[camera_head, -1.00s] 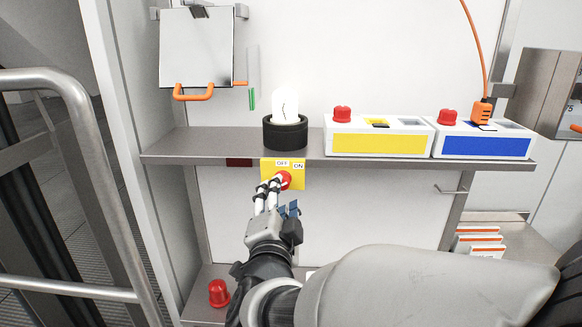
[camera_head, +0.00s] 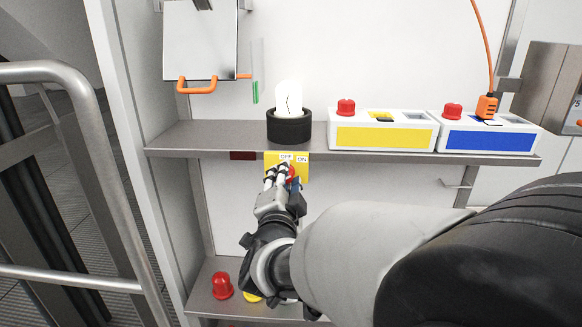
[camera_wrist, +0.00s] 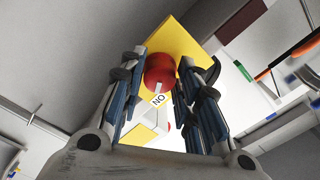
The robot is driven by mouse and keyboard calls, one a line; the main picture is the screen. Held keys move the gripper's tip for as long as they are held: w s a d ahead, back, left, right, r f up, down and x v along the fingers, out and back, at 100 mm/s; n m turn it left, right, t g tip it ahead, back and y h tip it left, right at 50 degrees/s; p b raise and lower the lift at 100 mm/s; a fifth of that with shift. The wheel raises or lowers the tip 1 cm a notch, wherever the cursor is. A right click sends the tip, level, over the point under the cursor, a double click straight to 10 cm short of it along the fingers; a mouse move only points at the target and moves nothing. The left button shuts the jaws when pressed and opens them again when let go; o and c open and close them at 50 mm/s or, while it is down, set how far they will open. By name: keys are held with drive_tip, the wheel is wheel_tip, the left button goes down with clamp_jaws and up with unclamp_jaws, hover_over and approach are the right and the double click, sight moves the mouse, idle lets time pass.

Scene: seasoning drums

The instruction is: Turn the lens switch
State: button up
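The lens switch is a round red knob (camera_head: 292,171) on a yellow plate (camera_head: 302,176) labelled OFF and ON, under the shelf's front edge. My gripper (camera_head: 280,174) is at the plate, and its fingers partly cover the knob. In the wrist view, the red knob (camera_wrist: 160,70) lies between my two fingers (camera_wrist: 164,72), which stand apart on either side of it. I cannot tell whether either finger touches it. A pale mark on the knob lies near the ON label. The yellow plate (camera_wrist: 185,42) appears tilted there.
On the shelf (camera_head: 205,138) above stand a black ring holder (camera_head: 289,129) with a bright white piece, a yellow-fronted box (camera_head: 382,137) and a blue-fronted box (camera_head: 488,141). A red lamp (camera_head: 222,286) sits on the lower shelf. A metal railing (camera_head: 105,190) stands at left.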

drive_tip(key=c, duration=0.5)
drive_tip(key=shift+c, duration=0.2)
drive_tip(key=n+p, duration=0.1)
drive_tip(key=n, duration=1)
drive_tip(key=shift+n, duration=0.6)
drive_tip(key=o, duration=1)
drive_tip(key=shift+o, duration=0.2)
